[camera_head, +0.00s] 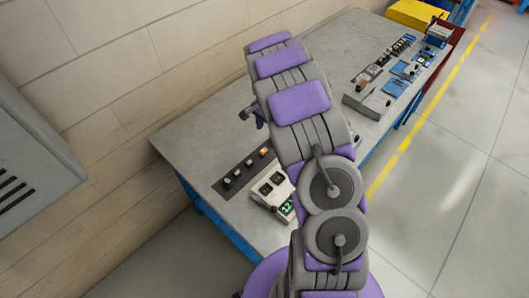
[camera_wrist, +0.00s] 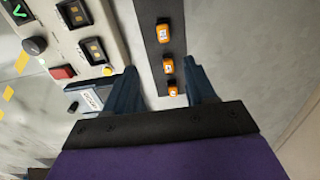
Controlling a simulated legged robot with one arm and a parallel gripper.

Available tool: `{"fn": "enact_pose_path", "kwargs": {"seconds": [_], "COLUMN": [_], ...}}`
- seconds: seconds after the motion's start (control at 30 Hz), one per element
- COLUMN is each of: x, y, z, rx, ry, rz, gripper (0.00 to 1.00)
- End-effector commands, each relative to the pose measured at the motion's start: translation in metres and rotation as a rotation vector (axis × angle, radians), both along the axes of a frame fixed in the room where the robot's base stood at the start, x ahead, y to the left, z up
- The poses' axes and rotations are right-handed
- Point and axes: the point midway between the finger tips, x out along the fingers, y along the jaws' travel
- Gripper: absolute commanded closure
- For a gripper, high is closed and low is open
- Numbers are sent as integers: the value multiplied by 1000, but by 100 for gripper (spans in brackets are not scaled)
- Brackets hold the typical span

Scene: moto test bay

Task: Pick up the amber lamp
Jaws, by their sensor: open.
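A dark strip on the grey bench carries small amber pieces in a row in the wrist view: an upper one (camera_wrist: 164,33), a middle one (camera_wrist: 168,66) and a lower one (camera_wrist: 173,90). I cannot tell which is the amber lamp. My gripper (camera_wrist: 160,66) is open, with its two dark blue fingers on either side of this row; nothing is held. In the head view one amber piece (camera_head: 265,152) shows at the far end of the dark strip (camera_head: 236,187), with paler pieces along it. My arm hides most of my gripper there.
A pale control box (camera_wrist: 105,30) with dark switches, a red button (camera_wrist: 63,72) and a green display stands beside the strip. Further panels and blue modules (camera_head: 397,87) sit at the bench's far right. The grey bench top (camera_head: 195,130) is clear towards the wall.

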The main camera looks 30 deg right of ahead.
Motion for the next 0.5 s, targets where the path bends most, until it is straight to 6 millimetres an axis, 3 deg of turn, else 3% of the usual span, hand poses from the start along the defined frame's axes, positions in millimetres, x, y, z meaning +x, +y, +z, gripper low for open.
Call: {"fn": "enact_pose_path", "kwargs": {"seconds": [0.3,0.5], "x": [-1,0], "y": [0,-1], "z": [-65,-80], "rx": [1,2], "ry": [3,2], "rz": [1,1], "gripper": [45,45]}}
